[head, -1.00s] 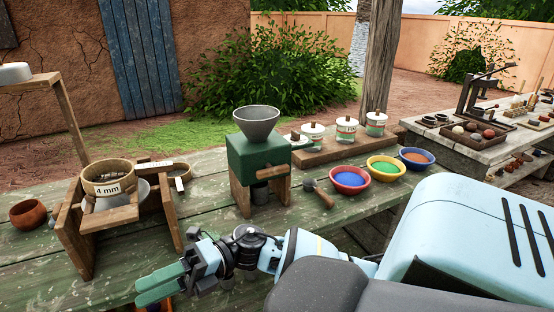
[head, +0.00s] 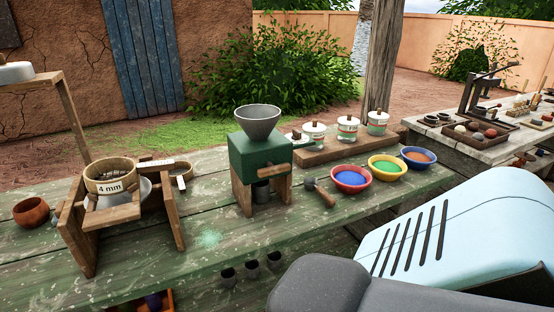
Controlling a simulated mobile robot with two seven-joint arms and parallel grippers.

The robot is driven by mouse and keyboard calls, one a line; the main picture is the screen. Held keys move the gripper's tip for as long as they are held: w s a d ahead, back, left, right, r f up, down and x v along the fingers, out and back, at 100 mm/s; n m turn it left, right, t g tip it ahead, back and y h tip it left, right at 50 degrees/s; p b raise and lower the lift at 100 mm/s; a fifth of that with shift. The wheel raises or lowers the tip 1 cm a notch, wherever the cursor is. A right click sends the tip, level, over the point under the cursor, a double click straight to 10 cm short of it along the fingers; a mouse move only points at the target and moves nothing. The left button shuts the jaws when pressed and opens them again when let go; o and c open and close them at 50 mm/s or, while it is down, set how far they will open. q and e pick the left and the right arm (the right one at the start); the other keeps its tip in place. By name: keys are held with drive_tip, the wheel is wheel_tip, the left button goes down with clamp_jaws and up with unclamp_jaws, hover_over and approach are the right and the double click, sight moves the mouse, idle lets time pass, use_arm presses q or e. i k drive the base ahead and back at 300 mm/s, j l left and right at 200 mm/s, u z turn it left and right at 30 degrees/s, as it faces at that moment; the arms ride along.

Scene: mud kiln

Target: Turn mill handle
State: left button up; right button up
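The mill (head: 258,160) is a green box on wooden legs with a grey funnel hopper (head: 258,122) on top. It stands on the near table, left of the coloured bowls. A dark cup sits between the mill's legs, partly hidden. Neither gripper is in the head view, and nothing of mine touches the mill.
A wooden sieve stand (head: 85,222) is left of the mill. A wooden-handled scoop (head: 320,192) and bowls of blue (head: 351,189), green (head: 386,174) and orange powder (head: 418,164) lie to the right. Small cups (head: 252,270) line the front edge.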

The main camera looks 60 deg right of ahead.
sight(271, 170)
drive_tip(key=i, duration=0.8)
drive_tip(key=i+z, duration=0.2)
drive_tip(key=z, duration=1.65)
